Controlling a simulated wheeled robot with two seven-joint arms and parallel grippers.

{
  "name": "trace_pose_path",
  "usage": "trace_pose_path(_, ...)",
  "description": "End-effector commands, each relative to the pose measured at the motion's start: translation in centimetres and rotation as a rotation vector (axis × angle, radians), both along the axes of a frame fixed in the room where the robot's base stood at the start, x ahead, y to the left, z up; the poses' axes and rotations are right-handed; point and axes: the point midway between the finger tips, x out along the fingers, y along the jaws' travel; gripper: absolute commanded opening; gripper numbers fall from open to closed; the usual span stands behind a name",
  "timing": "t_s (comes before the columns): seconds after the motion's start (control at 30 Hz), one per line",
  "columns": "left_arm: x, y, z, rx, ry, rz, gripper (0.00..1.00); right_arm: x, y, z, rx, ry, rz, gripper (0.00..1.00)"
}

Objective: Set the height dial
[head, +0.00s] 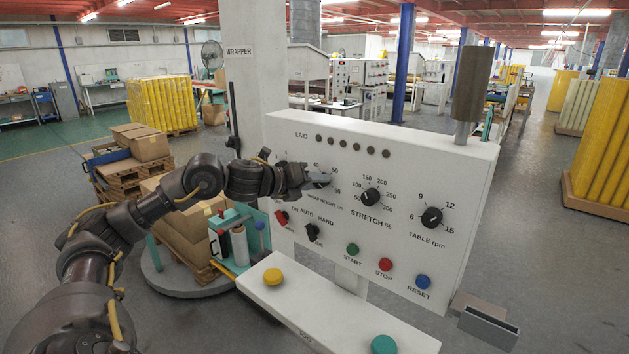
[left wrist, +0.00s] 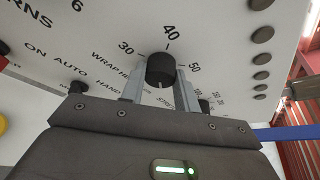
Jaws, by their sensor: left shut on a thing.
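The height dial is a black round knob above the "WRAP HEIGHT" label on the white control panel (head: 405,165). In the left wrist view the dial (left wrist: 160,69) sits between the two fingers of my left gripper (left wrist: 158,84), with the marks 30, 40 and 50 around it. My left gripper (head: 319,181) is shut on the dial, one finger on each side. In the head view the gripper hides most of the dial. I cannot make out the dial's pointer line. My right gripper is not in view.
A stretch dial (head: 370,197) is close on the right, and a table rpm dial (head: 432,217) is farther right. Two selector switches (head: 312,231) are below. Start, stop (head: 384,265) and reset buttons line the panel's lower part. A shelf with a yellow button (head: 273,277) juts out below.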

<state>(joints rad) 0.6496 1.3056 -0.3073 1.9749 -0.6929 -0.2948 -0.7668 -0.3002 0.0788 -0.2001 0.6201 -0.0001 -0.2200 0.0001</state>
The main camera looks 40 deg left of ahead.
Motion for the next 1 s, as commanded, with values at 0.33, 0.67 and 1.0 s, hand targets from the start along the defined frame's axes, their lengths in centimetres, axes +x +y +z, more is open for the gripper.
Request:
trace_pose_path(0.33,-0.02,-0.05,-0.16,0.021,0.003,-0.001,0.08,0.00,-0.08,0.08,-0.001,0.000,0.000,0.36)
trace_pose_path(0.67,-0.01,-0.05,-0.14,0.021,0.003,-0.001,0.49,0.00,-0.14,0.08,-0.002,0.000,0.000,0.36)
trace_pose_path(1.0,-0.13,0.03,-0.08,0.020,0.002,0.000,0.53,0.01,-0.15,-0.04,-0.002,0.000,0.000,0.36)
